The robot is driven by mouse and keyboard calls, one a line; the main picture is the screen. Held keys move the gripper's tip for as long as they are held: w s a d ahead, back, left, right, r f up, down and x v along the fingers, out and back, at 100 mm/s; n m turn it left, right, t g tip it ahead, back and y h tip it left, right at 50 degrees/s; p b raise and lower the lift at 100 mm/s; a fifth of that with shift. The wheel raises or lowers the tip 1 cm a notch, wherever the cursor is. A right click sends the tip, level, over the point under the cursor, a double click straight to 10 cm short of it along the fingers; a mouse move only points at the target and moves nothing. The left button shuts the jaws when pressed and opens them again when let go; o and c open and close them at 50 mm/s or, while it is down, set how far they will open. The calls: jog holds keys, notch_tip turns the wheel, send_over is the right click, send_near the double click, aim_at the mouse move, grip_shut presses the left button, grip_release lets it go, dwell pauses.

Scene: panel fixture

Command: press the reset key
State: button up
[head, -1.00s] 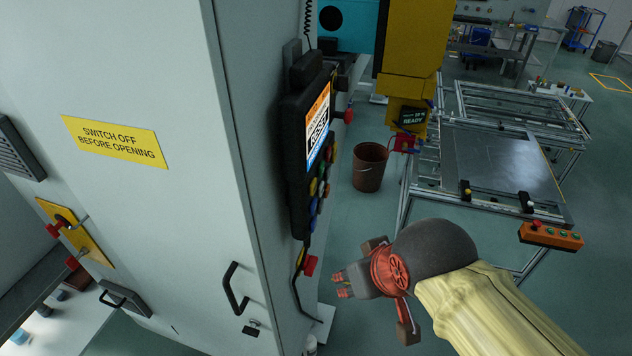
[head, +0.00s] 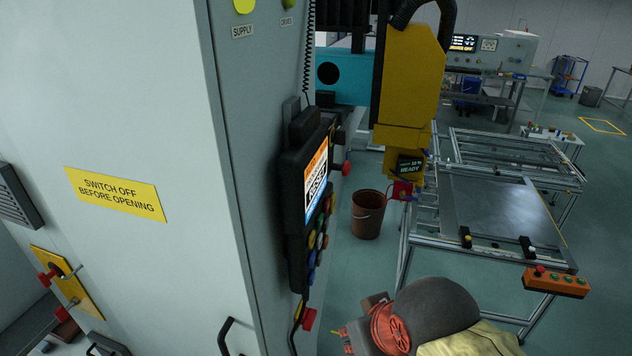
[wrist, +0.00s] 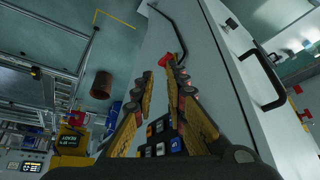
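A black control pendant (head: 293,200) hangs on the side face of the grey cabinet, with a lit screen (head: 316,180) seen at a steep angle. Several coloured keys (head: 319,235) sit below the screen; I cannot read which is the reset key. My gripper (head: 345,340) is low in the head view, below and to the right of the keys, apart from the pendant. In the wrist view my gripper (wrist: 159,75) has a gap between its fingertips and holds nothing. Blue, orange and pale keys (wrist: 160,140) show between the fingers, partly hidden by them.
The cabinet (head: 150,130) fills the left, with a black handle (head: 224,335) low down. A brown bucket (head: 368,215) stands on the floor. A yellow machine (head: 408,90) and a metal frame table (head: 500,215) with an orange button box (head: 556,282) are right.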

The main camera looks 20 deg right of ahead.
grip_shut()
dwell(1.2)
